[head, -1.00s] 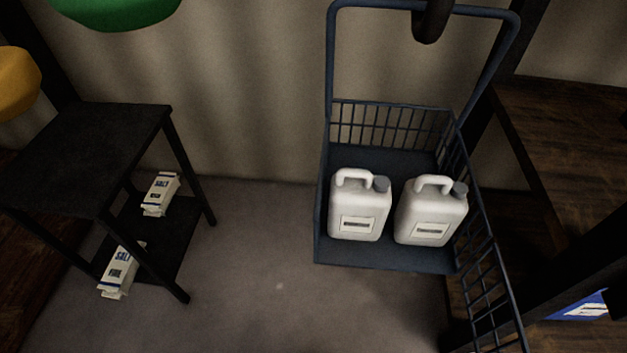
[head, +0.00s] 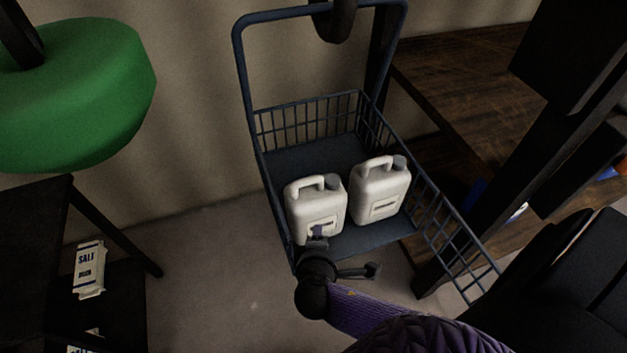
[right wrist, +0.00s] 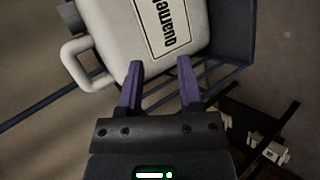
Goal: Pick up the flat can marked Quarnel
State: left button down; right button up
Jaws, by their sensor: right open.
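Two white flat cans with handles and grey caps stand upright in a blue wire basket (head: 310,160). The left can (head: 313,213) is right behind my right gripper (head: 318,240), which hides part of its lower front. The right can (head: 379,190) stands beside it; its label is too small to read. In the right wrist view a can marked Quarnel (right wrist: 115,35) fills the top, its label upside down; it looks like the left can. My right gripper (right wrist: 160,68) is open, its purple fingertips just short of the can, with nothing between them. My left gripper is not in view.
The basket hangs by its frame from a dark hook (head: 335,20); its mesh side is to the right. A wooden shelf (head: 460,80) stands at right. A dark stand with salt packets (head: 89,270) and a large green rounded object (head: 75,95) are at left.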

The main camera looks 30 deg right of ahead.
jog(key=t+h, duration=0.2)
send_near(315, 182)
jog(key=w+f, duration=0.1)
jog(key=shift+m, duration=0.3)
jog(key=x, duration=0.1)
jog(key=b+x, duration=0.1)
jog(key=x, duration=0.3)
jog(key=shift+w+d+r+b, duration=0.2)
jog(key=shift+r+b, duration=0.05)
jog(key=shift+b, duration=0.1)
jog(key=b+x, duration=0.2)
jog(key=x, duration=0.2)
jog(key=shift+d+f, duration=0.15)
jog(key=shift+d, duration=0.3)
grip_shut()
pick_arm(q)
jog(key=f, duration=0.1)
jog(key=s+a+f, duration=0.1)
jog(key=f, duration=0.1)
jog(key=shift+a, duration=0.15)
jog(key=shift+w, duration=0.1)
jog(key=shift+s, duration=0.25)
